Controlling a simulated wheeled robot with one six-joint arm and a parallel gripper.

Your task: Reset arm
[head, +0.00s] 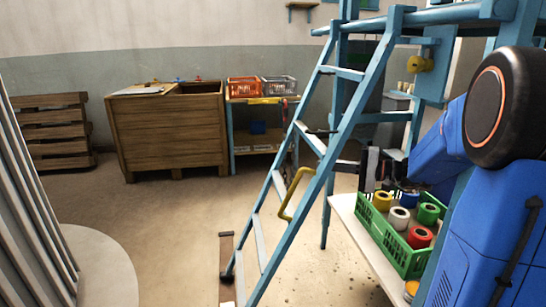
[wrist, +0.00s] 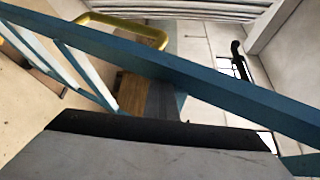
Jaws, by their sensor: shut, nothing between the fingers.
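My gripper (head: 345,166) is in the head view, right of the ladder and above the back end of the green crate. It is shut and empty, its dark fingers pointing left toward the ladder's rail. I cannot tell whether it touches the rail. My blue arm comes in from the right. In the wrist view, a broad grey and black shape fills the bottom, probably part of my gripper. A blue rail (wrist: 200,79) of the ladder runs across close in front of the camera.
The blue stepladder (head: 335,142), with a yellow handle (head: 289,194), stands close left of my gripper. The green crate (head: 401,255) of coloured rolls sits on a bench below my arm. A wooden chest (head: 170,140) and pallets (head: 52,137) stand behind. Open floor lies left.

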